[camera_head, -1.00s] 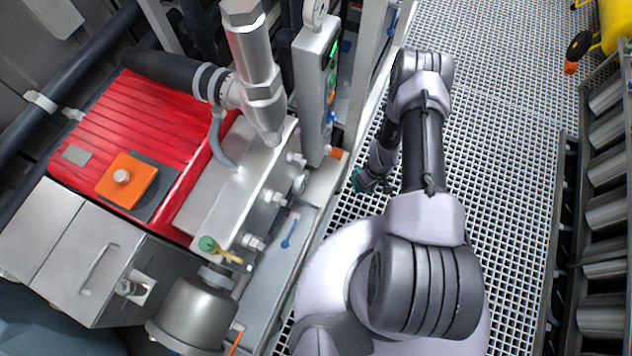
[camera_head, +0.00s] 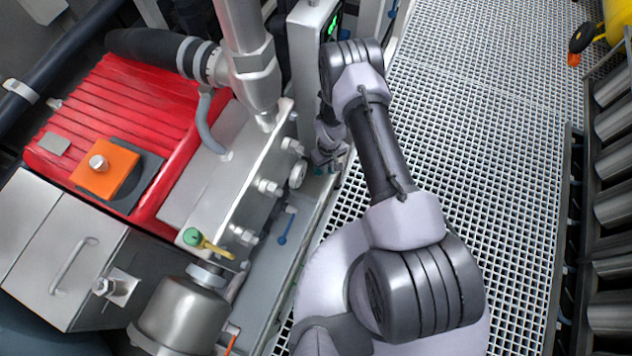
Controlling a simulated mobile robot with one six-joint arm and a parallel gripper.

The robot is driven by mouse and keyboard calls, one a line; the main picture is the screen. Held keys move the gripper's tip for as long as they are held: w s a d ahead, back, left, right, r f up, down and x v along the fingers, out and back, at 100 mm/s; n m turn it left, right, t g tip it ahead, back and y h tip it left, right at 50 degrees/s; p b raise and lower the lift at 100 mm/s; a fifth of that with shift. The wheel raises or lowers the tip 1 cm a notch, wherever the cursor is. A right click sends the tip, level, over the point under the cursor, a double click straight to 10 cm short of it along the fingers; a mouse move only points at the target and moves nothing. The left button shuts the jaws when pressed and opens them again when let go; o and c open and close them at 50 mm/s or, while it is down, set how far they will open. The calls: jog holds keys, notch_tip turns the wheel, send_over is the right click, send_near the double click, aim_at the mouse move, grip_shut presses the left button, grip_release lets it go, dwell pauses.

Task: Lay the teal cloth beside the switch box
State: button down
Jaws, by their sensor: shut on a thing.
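My gripper (camera_head: 326,162) is small and partly hidden under my own arm, low over the grey skid's right edge. It is shut on the teal cloth (camera_head: 320,170), of which only a small teal patch shows at the fingers. What looks like the switch box (camera_head: 122,187) is a dark box with an orange plate and a round silver knob. It sits on top of the red finned motor (camera_head: 150,95), well to the left of my gripper. The cloth is apart from it.
A silver pump block (camera_head: 215,185) with bolts and a vertical pipe (camera_head: 245,45) stand between my gripper and the red motor. A steel cabinet (camera_head: 60,250) with a handle is at lower left. Open floor grating (camera_head: 480,150) lies to the right.

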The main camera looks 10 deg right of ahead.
jog(key=c, duration=0.7)
grip_release()
jog(key=shift+o, duration=0.2)
notch_tip(320, 180, up, 17)
jog(key=p, duration=0.7)
jog(key=shift+r, duration=0.2)
